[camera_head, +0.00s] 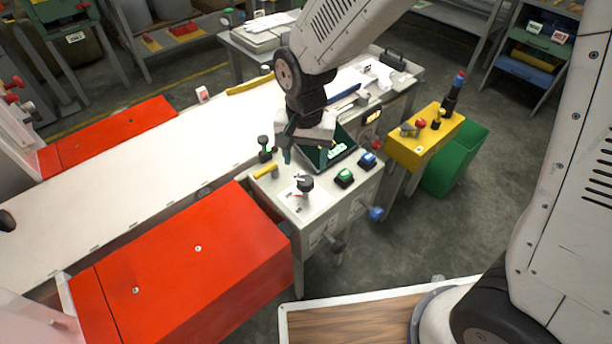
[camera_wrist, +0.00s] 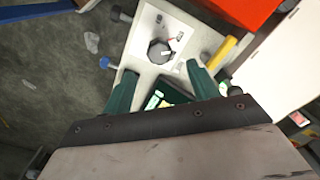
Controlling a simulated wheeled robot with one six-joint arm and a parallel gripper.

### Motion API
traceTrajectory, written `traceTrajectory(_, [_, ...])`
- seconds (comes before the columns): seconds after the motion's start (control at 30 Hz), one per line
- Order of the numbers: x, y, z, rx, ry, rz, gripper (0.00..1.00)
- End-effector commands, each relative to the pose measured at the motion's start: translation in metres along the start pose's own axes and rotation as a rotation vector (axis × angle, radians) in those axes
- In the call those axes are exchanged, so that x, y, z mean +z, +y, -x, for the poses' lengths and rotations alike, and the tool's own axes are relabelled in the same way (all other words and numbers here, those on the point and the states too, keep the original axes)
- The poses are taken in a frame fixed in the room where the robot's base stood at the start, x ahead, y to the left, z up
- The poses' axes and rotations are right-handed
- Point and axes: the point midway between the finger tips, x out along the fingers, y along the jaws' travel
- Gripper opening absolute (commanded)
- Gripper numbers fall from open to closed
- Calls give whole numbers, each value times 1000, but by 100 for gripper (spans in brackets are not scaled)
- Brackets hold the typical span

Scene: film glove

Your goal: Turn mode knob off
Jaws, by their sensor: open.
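The mode knob (camera_head: 305,183) is a black round knob standing on a white plate on top of the pale control box (camera_head: 318,203). In the wrist view the knob (camera_wrist: 158,50) sits ahead of my fingers with a light mark on its top. Small labels are on the plate around it, too small to read. My gripper (camera_head: 305,156) is above the control box, behind the knob in the head view. In the wrist view its two green fingers (camera_wrist: 160,70) are spread apart with nothing between the tips. They look apart from the knob.
A red cover (camera_head: 190,265) stands front left.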

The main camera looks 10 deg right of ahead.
Motion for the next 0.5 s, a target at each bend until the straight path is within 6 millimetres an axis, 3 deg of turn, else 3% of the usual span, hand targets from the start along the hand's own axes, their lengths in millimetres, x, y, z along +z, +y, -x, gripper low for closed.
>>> traceTrajectory(0.3, [1, 1, -50, 3, -3, 0, 59])
traceTrajectory(0.5, [0, 1, -69, 2, -2, 0, 59])
